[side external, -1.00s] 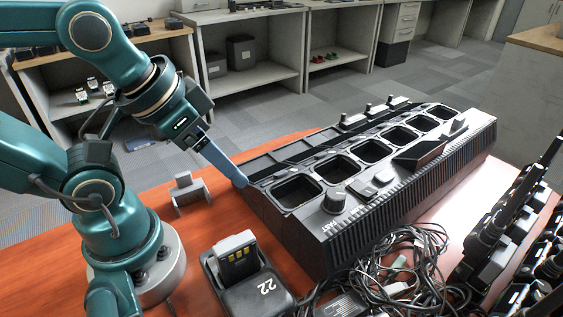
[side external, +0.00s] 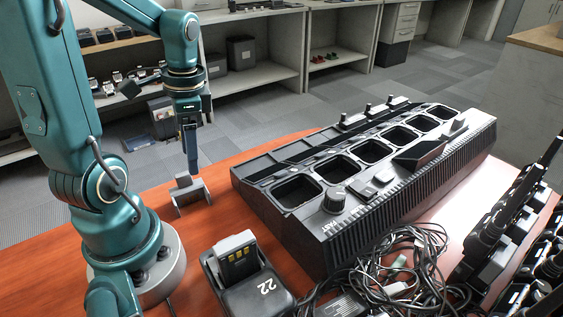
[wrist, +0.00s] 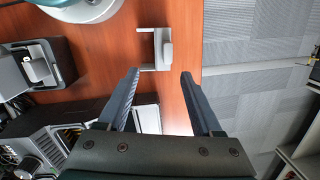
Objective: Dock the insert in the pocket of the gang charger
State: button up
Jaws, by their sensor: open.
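The gang charger (side external: 345,190) is a long black unit with a row of open, empty-looking pockets, lying diagonally across the orange table. A small grey U-shaped piece, apparently the insert (side external: 190,191), stands on the table left of the charger's near end. It also shows in the wrist view (wrist: 163,49), just beyond my fingertips. My gripper (side external: 193,170) points down, close above or behind this piece. Its blue fingers (wrist: 158,74) are apart with nothing between them. In the wrist view the gang charger (wrist: 72,134) is partly hidden by my gripper.
A single charger marked 22 (side external: 262,292) holds a grey battery (side external: 237,257) at the front. Tangled cables (side external: 405,275) lie right of it, with a row of radios (side external: 500,235) at the right edge. Bare table surrounds the grey piece.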

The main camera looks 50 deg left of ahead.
aim_at(183, 175)
jog(key=shift+s+a+f+n+g+h, duration=0.3)
jog(key=shift+s+a+f+n, duration=0.3)
jog(key=shift+s+f, duration=0.2)
jog(key=shift+f, duration=0.1)
jog(key=shift+s+f, duration=0.15)
jog(key=shift+f, duration=1)
jog(key=shift+s+f, duration=0.15)
jog(key=shift+f, duration=0.95)
grip_shut()
